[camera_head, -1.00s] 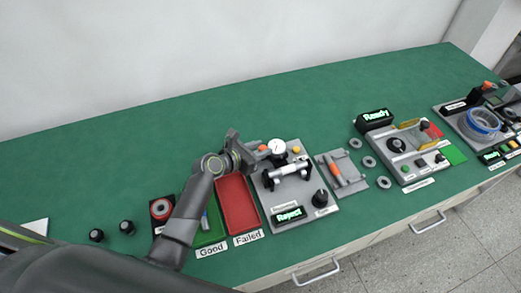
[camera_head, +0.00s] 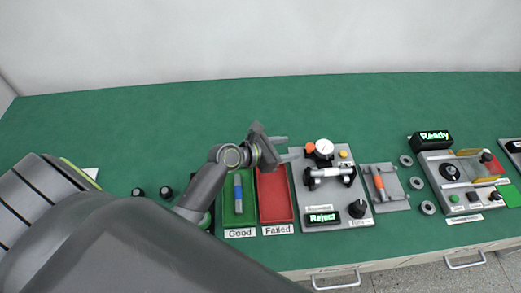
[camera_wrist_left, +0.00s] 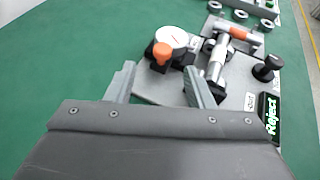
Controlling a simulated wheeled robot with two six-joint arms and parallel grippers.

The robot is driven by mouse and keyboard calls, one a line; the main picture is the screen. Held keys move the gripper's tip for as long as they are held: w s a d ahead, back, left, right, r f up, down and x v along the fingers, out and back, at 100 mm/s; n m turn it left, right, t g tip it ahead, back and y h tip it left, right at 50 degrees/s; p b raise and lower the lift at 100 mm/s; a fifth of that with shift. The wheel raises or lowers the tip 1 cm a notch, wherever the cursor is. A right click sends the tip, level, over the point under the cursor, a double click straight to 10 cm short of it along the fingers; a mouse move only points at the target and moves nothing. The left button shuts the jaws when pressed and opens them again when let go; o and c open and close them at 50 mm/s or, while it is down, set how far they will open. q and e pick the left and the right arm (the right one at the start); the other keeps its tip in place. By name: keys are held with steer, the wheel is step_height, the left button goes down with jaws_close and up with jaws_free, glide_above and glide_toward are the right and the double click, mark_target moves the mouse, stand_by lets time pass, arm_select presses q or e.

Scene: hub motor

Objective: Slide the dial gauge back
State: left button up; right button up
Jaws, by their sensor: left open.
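The dial gauge (camera_head: 324,147) has a white round face and an orange knob (camera_head: 310,147) on its left. It stands at the back of a grey inspection plate (camera_head: 350,212). In the left wrist view the gauge (camera_wrist_left: 173,37) and its orange knob (camera_wrist_left: 162,53) are just beyond the fingertips. My left gripper (camera_head: 287,148) is open and empty, left of the knob with a small gap. Its two fingers also show in the left wrist view (camera_wrist_left: 159,76). A metal shaft part (camera_head: 331,173) lies across supports in front of the gauge. My right gripper is out of view.
A green Good tray (camera_head: 229,216) holding a blue-banded part and a red Failed tray (camera_head: 274,205) lie left of the plate. A lit Reject display (camera_head: 322,217) and black knob (camera_head: 357,208) are at its front. The green table behind the plate is clear.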

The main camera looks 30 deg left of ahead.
arm_select(q)
steer(key=v, duration=0.9)
